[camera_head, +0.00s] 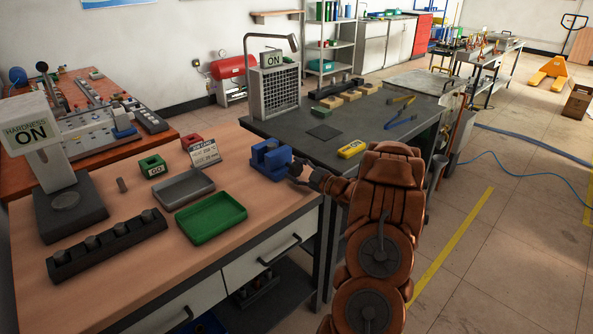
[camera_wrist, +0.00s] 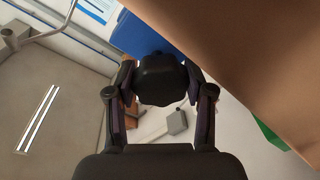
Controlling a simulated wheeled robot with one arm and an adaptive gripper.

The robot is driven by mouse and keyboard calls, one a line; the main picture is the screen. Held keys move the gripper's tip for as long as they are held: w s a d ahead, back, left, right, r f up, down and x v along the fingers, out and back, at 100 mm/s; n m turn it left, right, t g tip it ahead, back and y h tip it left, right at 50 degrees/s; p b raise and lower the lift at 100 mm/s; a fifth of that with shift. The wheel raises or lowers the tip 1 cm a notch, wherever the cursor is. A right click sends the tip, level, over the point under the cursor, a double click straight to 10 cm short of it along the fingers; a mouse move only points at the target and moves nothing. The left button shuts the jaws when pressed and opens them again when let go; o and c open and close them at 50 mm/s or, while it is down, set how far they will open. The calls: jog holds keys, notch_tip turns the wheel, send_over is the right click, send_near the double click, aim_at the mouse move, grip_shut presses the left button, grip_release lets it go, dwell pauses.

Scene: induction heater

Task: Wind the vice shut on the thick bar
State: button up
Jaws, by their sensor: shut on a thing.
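The blue vice (camera_head: 270,158) sits at the right edge of the wooden bench. Its blue body also shows at the top of the wrist view (camera_wrist: 150,36). My gripper (camera_head: 297,171) is at the vice's near right side, beyond the bench edge. In the wrist view my gripper (camera_wrist: 160,84) is shut on a dark rounded piece, which looks like the vice handle (camera_wrist: 159,72). I cannot make out a thick bar between the vice jaws.
A grey tray (camera_head: 184,188) and a green tray (camera_head: 211,218) lie left of the vice. A sign card (camera_head: 205,152), a green block (camera_head: 153,166) and a red block (camera_head: 191,142) stand behind them. A dark bench (camera_head: 340,143) adjoins behind, holding a yellow block (camera_head: 352,149).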

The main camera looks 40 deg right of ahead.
jog(key=shift+m, duration=0.3)
jog(key=m+p, duration=0.1)
jog(key=m, duration=0.3)
jog(key=shift+t+p, duration=0.3)
jog(key=shift+p, duration=0.1)
jog(key=shift+m+h+p, duration=0.4)
jog(key=shift+m+p, duration=0.35)
jog(key=shift+m, duration=1.85)
jog(key=o, duration=1.2)
jog(key=shift+c, duration=0.2)
jog(key=shift+s, duration=0.1)
jog(key=s+f, duration=0.1)
jog(key=s, duration=1)
jog(key=shift+s+d, duration=0.35)
jog(key=shift+s, duration=0.05)
jog(key=shift+f, duration=0.1)
